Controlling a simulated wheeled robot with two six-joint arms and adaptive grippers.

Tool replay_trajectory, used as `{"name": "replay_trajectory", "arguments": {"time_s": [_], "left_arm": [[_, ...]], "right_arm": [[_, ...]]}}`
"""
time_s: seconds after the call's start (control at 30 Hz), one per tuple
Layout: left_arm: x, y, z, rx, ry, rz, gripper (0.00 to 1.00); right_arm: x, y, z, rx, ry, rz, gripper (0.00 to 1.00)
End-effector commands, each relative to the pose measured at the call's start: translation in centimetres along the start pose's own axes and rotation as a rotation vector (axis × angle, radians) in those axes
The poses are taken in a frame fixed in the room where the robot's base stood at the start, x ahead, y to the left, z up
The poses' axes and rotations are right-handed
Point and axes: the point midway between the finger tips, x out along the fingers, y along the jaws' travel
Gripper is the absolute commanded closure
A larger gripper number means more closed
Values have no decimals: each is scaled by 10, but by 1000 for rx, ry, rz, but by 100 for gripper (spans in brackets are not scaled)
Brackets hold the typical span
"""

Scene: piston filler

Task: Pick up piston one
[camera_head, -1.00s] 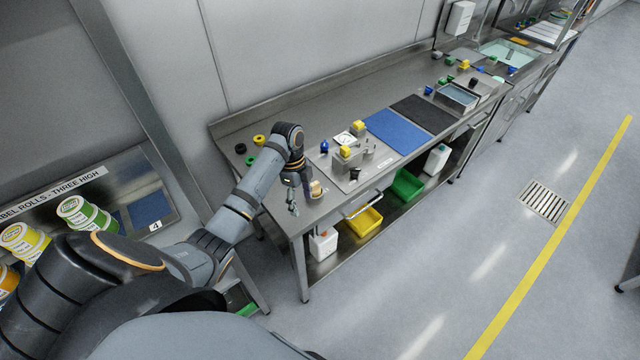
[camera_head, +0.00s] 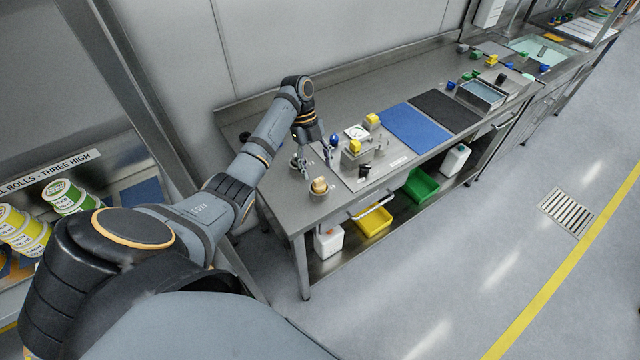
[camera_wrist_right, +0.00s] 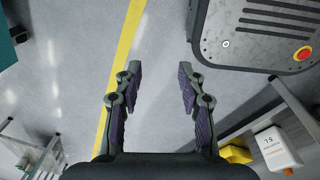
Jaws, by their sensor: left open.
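No label marks piston one, and I cannot tell which part it is. A steel filler block (camera_head: 356,157) with yellow-topped parts (camera_head: 355,146) stands on a light plate on the steel bench. A round grey holder with a tan top (camera_head: 319,186) stands near the bench's front left. My left gripper (camera_head: 312,160) is open, pointing down over the bench between the holder and the blue knob; its fingers look empty. My right gripper (camera_wrist_right: 158,78) is open and empty above the floor.
A blue mat (camera_head: 416,128) and a black mat (camera_head: 446,110) lie right of the filler. A steel tray (camera_head: 481,95) is farther along. Yellow (camera_head: 375,220) and green (camera_head: 420,185) bins sit on the lower shelf. The floor in front is clear.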

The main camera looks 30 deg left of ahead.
Motion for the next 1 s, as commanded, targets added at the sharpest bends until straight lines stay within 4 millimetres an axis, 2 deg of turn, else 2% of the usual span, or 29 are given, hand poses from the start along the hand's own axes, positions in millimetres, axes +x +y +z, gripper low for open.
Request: {"name": "replay_trajectory", "arguments": {"time_s": [0.13,0.23,0.33,0.57,0.67,1.0], "left_arm": [[16,0,2,-1,1,1,34],[35,0,4,0,1,1,34],[43,0,0,-2,3,3,34],[50,0,2,-1,-1,1,34],[50,0,2,-1,-1,1,45],[50,0,2,-1,-1,0,92]], "right_arm": [[14,-1,-15,1,25,0,60],[28,-2,-16,1,29,0,60],[14,-1,-14,1,24,0,60],[15,0,-12,0,20,2,60],[15,1,-12,0,20,2,60],[15,2,-11,-1,18,3,60]]}}
